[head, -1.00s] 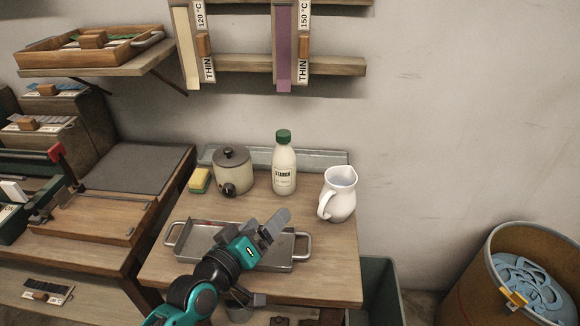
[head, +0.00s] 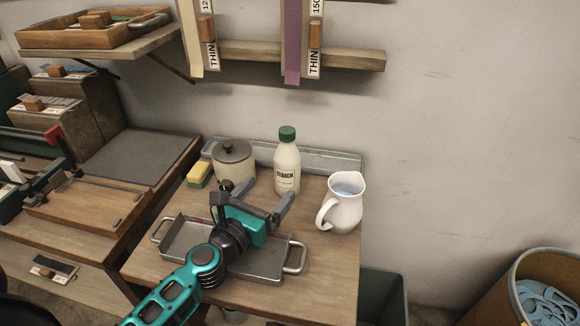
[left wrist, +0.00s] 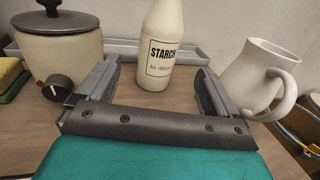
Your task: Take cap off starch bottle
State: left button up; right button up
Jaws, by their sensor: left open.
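The starch bottle (head: 287,166) stands upright at the back of the small wooden table, cream-coloured with a dark label. Its green cap (head: 288,133) is on top. In the left wrist view the bottle body (left wrist: 161,50) shows beyond the fingers, with its cap out of frame. My left gripper (head: 258,202) is open and empty, above the metal tray and in front of the bottle. In the left wrist view its two fingers (left wrist: 160,85) are spread wide, with the bottle centred between them in the picture and apart from them. My right gripper is out of view.
A white jug (head: 341,205) stands right of the bottle. A lidded pot (head: 233,157) and a yellow sponge (head: 199,172) stand to its left. The metal tray (head: 183,240) lies below my left gripper. A wooden rack (head: 355,59) hangs on the wall above.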

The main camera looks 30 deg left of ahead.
aim_at(282, 175)
pick_arm(q)
jog(key=w, duration=0.6)
jog(key=shift+w, duration=0.2)
jog(key=w, duration=0.4)
jog(key=shift+w, duration=0.55)
jog(key=shift+r, duration=0.1)
jog(key=c, duration=1.3)
jog(key=shift+o, duration=0.2)
jog(key=shift+r, duration=0.1)
